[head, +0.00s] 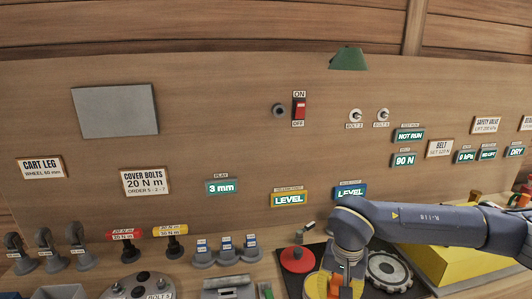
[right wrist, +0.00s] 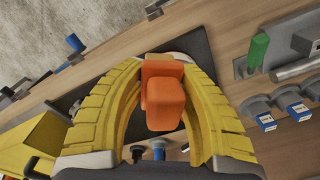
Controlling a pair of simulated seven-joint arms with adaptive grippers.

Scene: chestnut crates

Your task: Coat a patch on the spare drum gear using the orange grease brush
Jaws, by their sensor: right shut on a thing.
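My right gripper (head: 342,284) reaches in from the right in the head view, low over a dark mat. Its yellow fingers also show in the right wrist view (right wrist: 162,88), shut on an orange block-shaped handle, which I take to be the orange grease brush (right wrist: 163,102). The bristles are hidden. My left gripper is not in view.
A red round lid-like piece (head: 297,259) is left of the gripper on the dark mat (right wrist: 196,48). A yellow box (head: 465,262) stands at the right. Several blue-labelled grey pieces (head: 226,249) stand left. A panel with signs (head: 145,183) rises behind.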

